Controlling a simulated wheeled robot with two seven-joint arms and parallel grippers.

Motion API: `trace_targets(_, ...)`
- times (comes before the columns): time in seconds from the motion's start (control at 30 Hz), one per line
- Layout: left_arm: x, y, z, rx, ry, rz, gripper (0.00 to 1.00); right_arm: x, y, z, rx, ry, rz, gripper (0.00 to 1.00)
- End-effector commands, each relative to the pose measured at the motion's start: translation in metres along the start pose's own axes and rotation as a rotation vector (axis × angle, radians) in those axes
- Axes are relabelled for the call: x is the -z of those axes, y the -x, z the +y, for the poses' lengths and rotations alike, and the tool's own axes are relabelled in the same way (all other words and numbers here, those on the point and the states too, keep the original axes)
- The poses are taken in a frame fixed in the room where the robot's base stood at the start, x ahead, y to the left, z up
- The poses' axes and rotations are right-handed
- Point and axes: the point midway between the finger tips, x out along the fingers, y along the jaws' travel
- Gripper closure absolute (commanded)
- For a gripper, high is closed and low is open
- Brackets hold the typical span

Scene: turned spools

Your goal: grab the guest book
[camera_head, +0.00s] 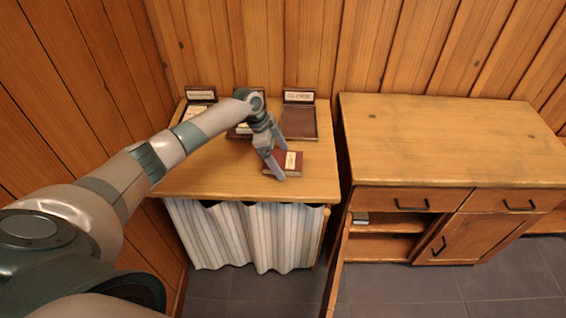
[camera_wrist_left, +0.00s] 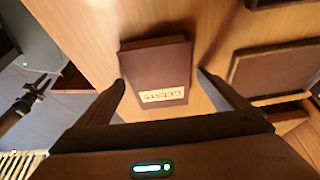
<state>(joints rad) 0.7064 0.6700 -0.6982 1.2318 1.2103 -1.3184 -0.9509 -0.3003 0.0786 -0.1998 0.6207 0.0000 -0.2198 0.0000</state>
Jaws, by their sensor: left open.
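The guest book (camera_head: 297,168) is a small dark red book with a cream label, lying flat near the front right of the small wooden table. In the left wrist view the book (camera_wrist_left: 160,62) lies between and beyond the fingertips, its label reading "GUESTS" upside down. My left gripper (camera_head: 281,160) reaches down over the book in the head view, covering part of it. In the left wrist view my left gripper (camera_wrist_left: 160,80) is open, one finger on each side of the book's near end. I cannot tell whether the fingers touch it. My right gripper is not in view.
At the table's back stand brown trays with upright label cards, one reading "GLOBE" (camera_head: 299,119); its tray is empty. The small table (camera_head: 200,180) has a striped curtain below. A wooden cabinet (camera_head: 440,140) with a clear top stands to the right, its left door open.

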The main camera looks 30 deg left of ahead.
Motion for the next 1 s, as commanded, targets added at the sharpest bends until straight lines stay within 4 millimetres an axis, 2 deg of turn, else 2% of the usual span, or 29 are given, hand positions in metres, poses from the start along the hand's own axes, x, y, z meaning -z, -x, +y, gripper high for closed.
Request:
trace_targets(0.13,0.0,0.0,0.0,0.0,0.0,0.0,0.1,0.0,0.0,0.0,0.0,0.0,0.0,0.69)
trace_targets(0.33,0.0,0.0,0.0,0.0,0.0,0.0,0.58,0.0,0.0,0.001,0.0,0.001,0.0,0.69)
trace_targets(0.77,0.003,0.006,-0.001,0.002,-0.001,0.002,0.59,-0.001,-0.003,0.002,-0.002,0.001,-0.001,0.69)
trace_targets(1.0,0.013,0.031,-0.002,0.005,-0.004,0.002,0.59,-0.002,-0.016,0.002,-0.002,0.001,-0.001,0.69)
